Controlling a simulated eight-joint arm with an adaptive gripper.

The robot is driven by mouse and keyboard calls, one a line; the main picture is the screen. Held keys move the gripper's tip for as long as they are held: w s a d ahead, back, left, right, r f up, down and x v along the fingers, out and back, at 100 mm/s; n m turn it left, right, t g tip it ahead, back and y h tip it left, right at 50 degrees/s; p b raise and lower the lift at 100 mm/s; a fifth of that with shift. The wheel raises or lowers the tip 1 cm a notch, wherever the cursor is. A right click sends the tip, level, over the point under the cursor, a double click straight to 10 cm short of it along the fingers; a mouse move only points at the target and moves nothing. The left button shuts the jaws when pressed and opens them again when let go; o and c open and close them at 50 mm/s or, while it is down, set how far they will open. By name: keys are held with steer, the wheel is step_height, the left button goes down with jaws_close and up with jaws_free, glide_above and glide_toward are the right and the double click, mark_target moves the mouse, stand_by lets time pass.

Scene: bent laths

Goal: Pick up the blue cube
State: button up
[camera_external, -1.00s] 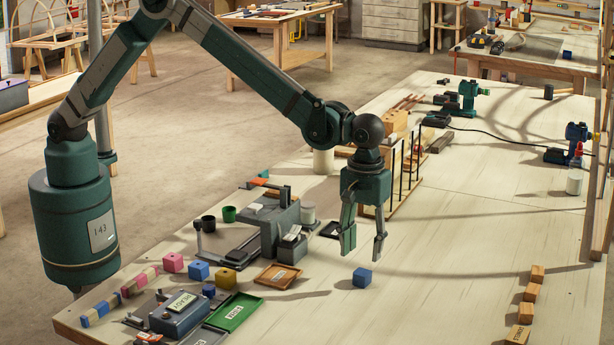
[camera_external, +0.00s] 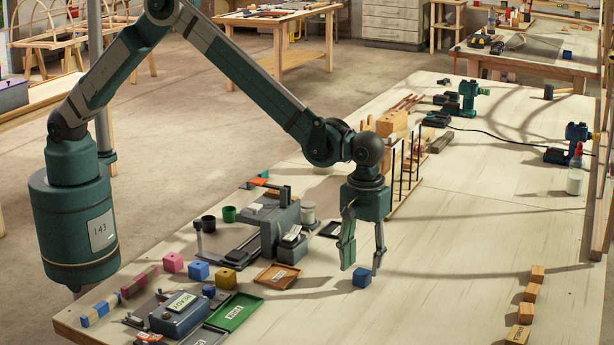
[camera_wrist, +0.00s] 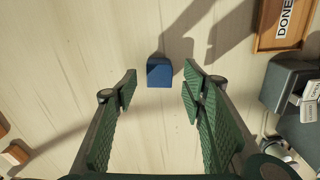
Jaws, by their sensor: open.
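The blue cube (camera_external: 362,277) lies on the pale wooden bench top, clear of other objects. In the wrist view the blue cube (camera_wrist: 159,72) sits just beyond the fingertips, roughly midway between them. My gripper (camera_external: 362,267) is open and points down above the cube, its fingertips close to the cube's top height. In the wrist view my gripper (camera_wrist: 160,80) shows both green fingers spread apart with nothing between their pads. I cannot tell exactly how far the tips are from the cube.
A brown tray marked DONE (camera_wrist: 285,25) lies left of the cube in the external view (camera_external: 277,276). A second blue cube (camera_external: 198,271) sits among pink and yellow cubes at left. Wooden blocks (camera_external: 530,292) line the right. Bench around the cube is free.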

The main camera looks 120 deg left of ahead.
mark_target(362, 272)
steer(key=shift+f, duration=1.7)
steer(key=c, duration=0.9)
